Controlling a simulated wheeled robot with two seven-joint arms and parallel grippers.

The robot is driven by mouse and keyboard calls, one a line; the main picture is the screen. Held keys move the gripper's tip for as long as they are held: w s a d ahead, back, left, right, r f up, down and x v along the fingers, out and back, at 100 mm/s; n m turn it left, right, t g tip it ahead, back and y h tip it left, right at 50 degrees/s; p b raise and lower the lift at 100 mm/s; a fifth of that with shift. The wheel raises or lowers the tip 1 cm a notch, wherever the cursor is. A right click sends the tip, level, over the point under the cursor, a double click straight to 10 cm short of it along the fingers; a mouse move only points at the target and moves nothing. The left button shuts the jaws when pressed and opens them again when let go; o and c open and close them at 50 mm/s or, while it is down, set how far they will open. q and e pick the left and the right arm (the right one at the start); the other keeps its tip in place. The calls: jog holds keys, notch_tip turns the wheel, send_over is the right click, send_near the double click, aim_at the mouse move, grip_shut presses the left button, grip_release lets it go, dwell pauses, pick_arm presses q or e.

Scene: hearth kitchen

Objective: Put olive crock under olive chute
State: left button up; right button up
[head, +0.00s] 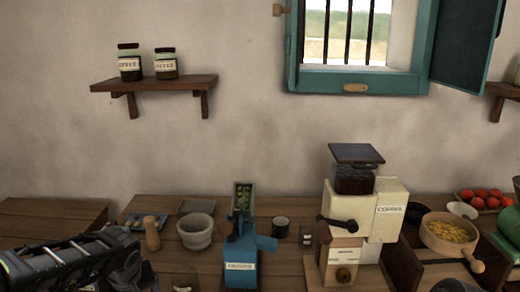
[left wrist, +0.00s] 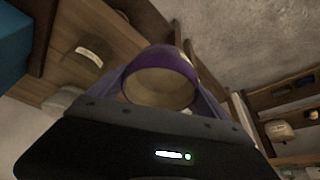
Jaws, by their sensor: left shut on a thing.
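The blue machine (head: 240,262) stands on the table in the head view, with green olives in its open hopper (head: 243,195) and a blue chute (head: 266,243) on its right side. My left gripper (left wrist: 160,100) is shut on a round, open vessel with a purple rim (left wrist: 162,52) in the left wrist view. I cannot read a label on this vessel, so I cannot tell whether it is the olive crock. In the head view my left arm comes in low at the left; its fingers and the held vessel are not clear there. My right gripper is not seen.
A stone mortar (head: 196,231) and wooden pestle (head: 152,233) stand left of the machine. A dark cup (head: 281,227) and small labelled jar (head: 305,238) stand to its right, then a cream coffee grinder (head: 382,212). A labelled brown jar (left wrist: 88,54) shows in the left wrist view.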

pick_arm(q)
jog(key=w+d+f+m+h, duration=0.1)
jog(key=d+f+m, duration=0.1)
jog(key=d, duration=0.4)
jog(key=d+f+m+t+h, duration=0.1)
jog(key=d+f+m, duration=0.1)
jog(key=d+m, duration=0.2)
jog(key=shift+w+d+f+m+h, duration=0.3)
jog(key=shift+w+d+f+m, duration=0.1)
jog(key=shift+d, duration=0.8)
